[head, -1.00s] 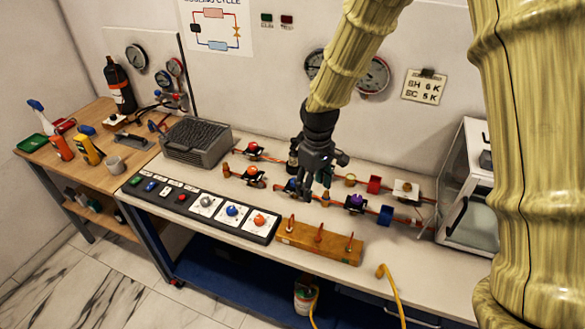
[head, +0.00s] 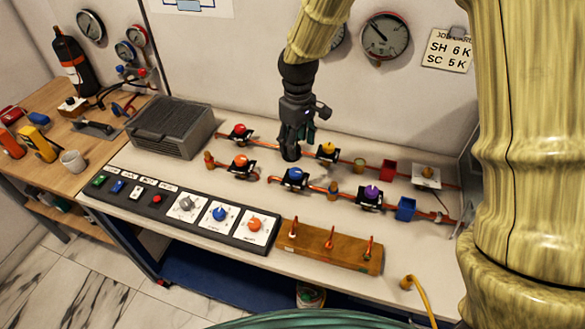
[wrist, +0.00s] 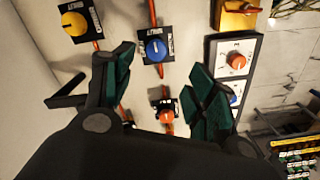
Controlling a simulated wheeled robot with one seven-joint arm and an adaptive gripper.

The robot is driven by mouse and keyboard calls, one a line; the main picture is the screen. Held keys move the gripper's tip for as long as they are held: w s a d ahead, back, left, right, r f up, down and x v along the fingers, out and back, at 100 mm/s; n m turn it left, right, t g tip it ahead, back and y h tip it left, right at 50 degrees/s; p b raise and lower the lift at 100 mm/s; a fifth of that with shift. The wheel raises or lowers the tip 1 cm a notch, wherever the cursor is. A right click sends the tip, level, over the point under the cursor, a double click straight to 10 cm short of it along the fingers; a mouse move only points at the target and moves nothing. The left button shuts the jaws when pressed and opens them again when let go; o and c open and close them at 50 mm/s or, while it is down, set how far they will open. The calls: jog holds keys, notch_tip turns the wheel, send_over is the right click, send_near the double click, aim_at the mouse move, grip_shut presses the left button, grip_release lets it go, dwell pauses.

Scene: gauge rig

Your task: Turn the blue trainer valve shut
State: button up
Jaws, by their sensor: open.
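The blue trainer valve (head: 294,177) has a round blue knob on a dark labelled plate, set in the front copper pipe run on the bench. It also shows in the wrist view (wrist: 156,49), with a pale mark across the knob. My gripper (head: 291,152) hangs pointing down, just behind the valve in the head view, apart from it. In the wrist view my gripper (wrist: 162,60) has its two green-padded fingers spread wide with nothing held. The blue knob appears between the fingertips, beyond them. The gap between fingers and knob cannot be judged exactly.
A yellow valve (head: 327,151) and a purple valve (head: 370,195) stand close by, with orange (head: 240,163) and red (head: 239,131) ones to the left. A control panel (head: 185,207) with another blue knob (head: 219,213) and a wooden block (head: 345,253) lie in front.

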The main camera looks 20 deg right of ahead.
aim_at(296, 171)
jog(key=shift+w+f+p, duration=0.2)
jog(key=shift+f+p, duration=0.5)
jog(key=shift+f, duration=2.3)
jog(key=shift+w+f+p, duration=0.2)
jog(key=shift+f+p, duration=0.45)
jog(key=shift+f, duration=2.35)
jog(key=c, duration=1)
jog(key=shift+c, duration=0.2)
jog(key=shift+m, duration=0.3)
